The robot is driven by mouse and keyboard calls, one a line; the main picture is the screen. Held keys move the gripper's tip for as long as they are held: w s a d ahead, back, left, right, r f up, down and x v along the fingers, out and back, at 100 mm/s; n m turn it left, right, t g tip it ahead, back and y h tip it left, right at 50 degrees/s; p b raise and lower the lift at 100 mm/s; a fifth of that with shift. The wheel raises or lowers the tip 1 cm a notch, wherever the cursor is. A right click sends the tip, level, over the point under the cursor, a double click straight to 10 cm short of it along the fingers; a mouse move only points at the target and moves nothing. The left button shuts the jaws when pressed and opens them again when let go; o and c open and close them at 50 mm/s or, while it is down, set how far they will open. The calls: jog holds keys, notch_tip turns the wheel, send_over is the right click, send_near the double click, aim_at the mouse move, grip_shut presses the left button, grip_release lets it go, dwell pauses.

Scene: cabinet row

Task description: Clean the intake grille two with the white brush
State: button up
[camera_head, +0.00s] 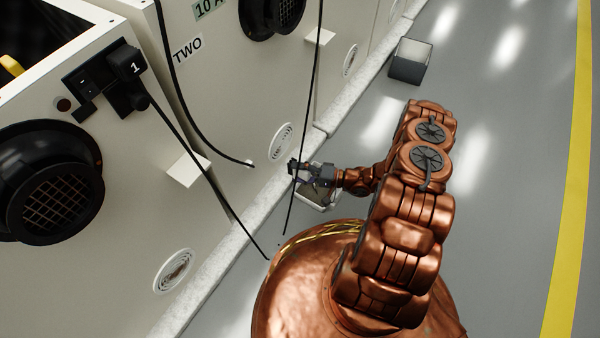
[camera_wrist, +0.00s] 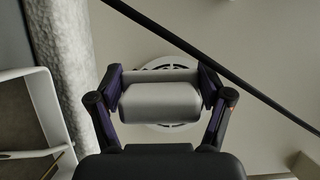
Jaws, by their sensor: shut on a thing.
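My gripper (camera_wrist: 160,93) is shut on the white brush (camera_wrist: 160,103), a pale rounded block between its two fingers. In the wrist view the brush lies in front of intake grille two (camera_wrist: 172,126), a round white slotted disc, and covers its middle. I cannot tell whether the brush touches it. In the head view the grille (camera_head: 281,142) is low on the cabinet marked TWO (camera_head: 215,110). My gripper (camera_head: 297,168) is just below and right of it there; the brush is too small to make out.
A black cable (camera_head: 310,100) hangs close by and crosses the wrist view (camera_wrist: 190,48) diagonally. A pale open container (camera_head: 318,198) is under my gripper. A grey bin (camera_head: 408,66) stands farther along the pale kerb (camera_head: 250,213). Another round grille (camera_head: 174,270) is on cabinet one. Floor at right is clear.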

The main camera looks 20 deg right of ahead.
aim_at(276, 154)
jog(key=w+a, duration=0.1)
jog(key=w, duration=0.1)
jog(key=w+a+b, duration=0.1)
jog(key=a, duration=0.1)
jog(key=shift+w+b, duration=0.3)
jog(key=shift+w, duration=0.1)
jog(key=shift+w+a+p, duration=0.5)
jog(key=shift+w+p, duration=0.05)
jog(key=shift+w, duration=0.2)
dwell(1.0)
jog(key=shift+w+d, duration=0.55)
jog(key=shift+d, duration=0.3)
jog(key=shift+w+d, duration=0.55)
jog(key=shift+d, duration=0.25)
jog(key=shift+w+a+p, duration=0.1)
jog(key=shift+p, duration=0.5)
